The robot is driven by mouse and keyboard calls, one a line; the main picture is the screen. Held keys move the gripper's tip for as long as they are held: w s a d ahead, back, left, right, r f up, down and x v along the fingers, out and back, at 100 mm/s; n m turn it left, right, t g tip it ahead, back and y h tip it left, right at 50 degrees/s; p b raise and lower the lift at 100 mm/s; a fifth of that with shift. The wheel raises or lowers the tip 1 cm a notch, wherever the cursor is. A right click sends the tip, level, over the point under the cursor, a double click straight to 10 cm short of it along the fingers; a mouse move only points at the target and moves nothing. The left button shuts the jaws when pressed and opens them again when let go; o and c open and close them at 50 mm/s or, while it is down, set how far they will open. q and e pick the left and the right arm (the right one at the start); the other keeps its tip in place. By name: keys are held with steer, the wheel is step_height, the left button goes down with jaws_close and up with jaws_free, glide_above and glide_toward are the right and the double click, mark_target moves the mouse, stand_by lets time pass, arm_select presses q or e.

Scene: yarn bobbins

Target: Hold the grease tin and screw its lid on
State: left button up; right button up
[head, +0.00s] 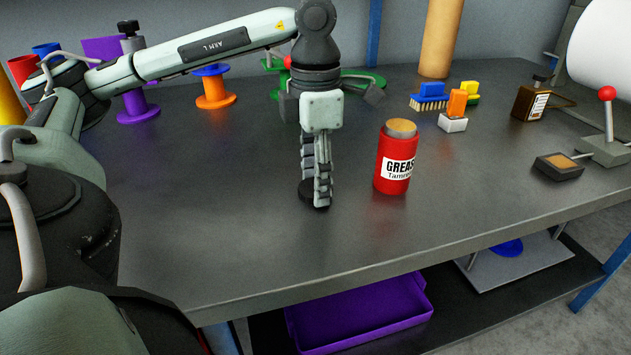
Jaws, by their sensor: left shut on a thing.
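The red grease tin (393,162) stands upright on the grey table, its white label reading "GREAS". Its top is uncovered and shows tan grease. My left gripper (317,195) points down just left of the tin, apart from it. Its fingers are shut on a dark round disc, which looks like the lid (306,192), at table level. The fingers hide part of the lid, and I cannot tell whether it touches the table. My right gripper is not in view.
Behind stand an orange spool (214,88), a purple spool (139,104) and a green reel (362,77). A purple tray (362,314) sits below the table. The table's front middle is clear.

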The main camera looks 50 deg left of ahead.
arm_select(q)
steer(key=shift+r, duration=0.45)
steer(key=r, duration=0.3)
steer(key=shift+s+d+r, duration=0.2)
steer(key=shift+s+r, duration=0.1)
steer(key=shift+r, duration=0.05)
steer(key=shift+s+d+r+p, duration=0.45)
steer(key=shift+s+d+r, duration=0.55)
steer(key=shift+s, duration=0.6)
steer(key=shift+s+d+r+p, duration=0.5)
steer(key=shift+s+d+r, duration=0.5)
steer(key=shift+s, duration=0.6)
steer(key=shift+s+d+r+p, duration=0.45)
steer(key=shift+s+d+r, duration=0.3)
steer(key=shift+s+r, duration=0.65)
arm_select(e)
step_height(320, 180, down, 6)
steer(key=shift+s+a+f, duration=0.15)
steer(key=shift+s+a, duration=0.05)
arm_select(q)
steer(key=shift+s+f, duration=0.2)
